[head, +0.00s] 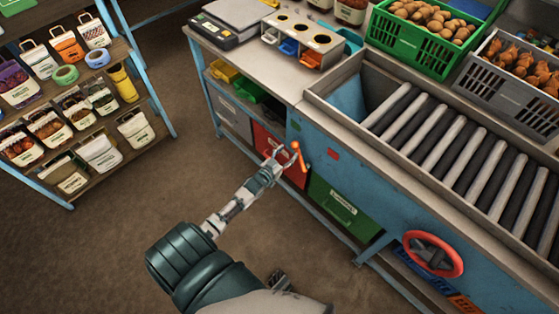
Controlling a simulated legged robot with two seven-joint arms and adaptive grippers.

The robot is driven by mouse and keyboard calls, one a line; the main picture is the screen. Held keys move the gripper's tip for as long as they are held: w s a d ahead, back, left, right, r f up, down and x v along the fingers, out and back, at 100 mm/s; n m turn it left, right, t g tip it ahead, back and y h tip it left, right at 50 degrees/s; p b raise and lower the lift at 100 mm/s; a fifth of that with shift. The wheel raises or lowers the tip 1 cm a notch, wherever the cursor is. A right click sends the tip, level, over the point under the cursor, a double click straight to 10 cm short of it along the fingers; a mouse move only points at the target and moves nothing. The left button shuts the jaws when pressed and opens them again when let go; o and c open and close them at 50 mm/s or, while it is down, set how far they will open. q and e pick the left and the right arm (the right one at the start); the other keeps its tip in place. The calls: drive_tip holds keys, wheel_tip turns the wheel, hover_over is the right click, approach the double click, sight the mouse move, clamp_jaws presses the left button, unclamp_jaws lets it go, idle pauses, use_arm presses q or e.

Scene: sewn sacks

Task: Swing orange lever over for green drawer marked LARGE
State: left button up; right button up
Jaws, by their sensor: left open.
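The orange lever (301,161) stands out from the blue bench front, between the red drawer and the green drawer, with its knob at the upper end. The green drawer (341,208) is shut and carries a pale label too small to read for certain. My left gripper (283,156) is open at the lever, its fingers apart beside the knob. I cannot tell whether a finger touches the lever. The gripper hides part of the red drawer (268,140). My right gripper is not in view.
A roller conveyor (440,130) tops the bench, with green (405,40) and grey (500,85) crates behind it. A red handwheel (455,262) sticks out at lower right. A shelf of sacks (75,110) stands left. The floor (120,235) between is clear.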

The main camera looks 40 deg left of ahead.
use_arm(q)
drive_tip(key=s, duration=0.6)
drive_tip(key=shift+s+r, duration=0.15)
drive_tip(key=shift+s, duration=0.05)
drive_tip(key=shift+d, duration=0.15)
